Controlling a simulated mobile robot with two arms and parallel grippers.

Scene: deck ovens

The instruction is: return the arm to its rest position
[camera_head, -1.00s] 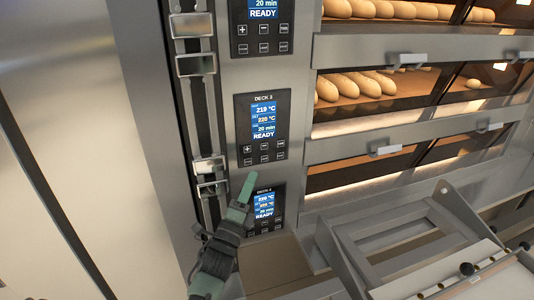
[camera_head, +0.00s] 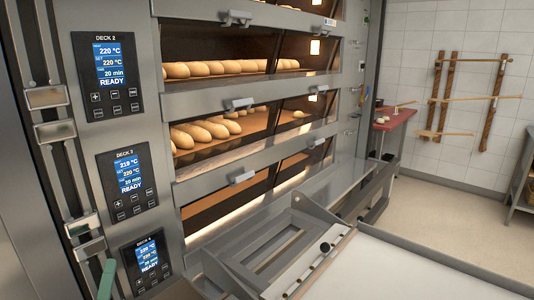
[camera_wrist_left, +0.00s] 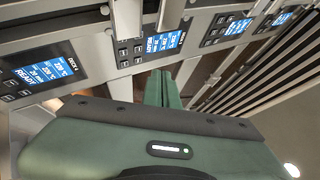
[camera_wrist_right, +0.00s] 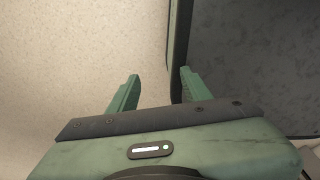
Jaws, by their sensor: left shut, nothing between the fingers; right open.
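My left gripper (camera_head: 107,279) shows only as a green fingertip at the bottom left of the head view, in front of the deck 4 panel's left side. In the left wrist view its fingers (camera_wrist_left: 160,88) are together with nothing between them, and oven control panels stand beyond. My right gripper is outside the head view. In the right wrist view its two green fingers (camera_wrist_right: 156,92) are apart and empty, above a pale speckled floor (camera_wrist_right: 80,60) and a dark grey surface (camera_wrist_right: 255,65).
The deck oven (camera_head: 215,142) has loaves (camera_head: 205,131) behind its glass. Control panels (camera_head: 127,182) run down its left. A metal loader frame with a pale bed (camera_head: 375,270) stands in front. A red-topped table (camera_head: 395,119) and wall-hung peels (camera_head: 490,100) are at the back right.

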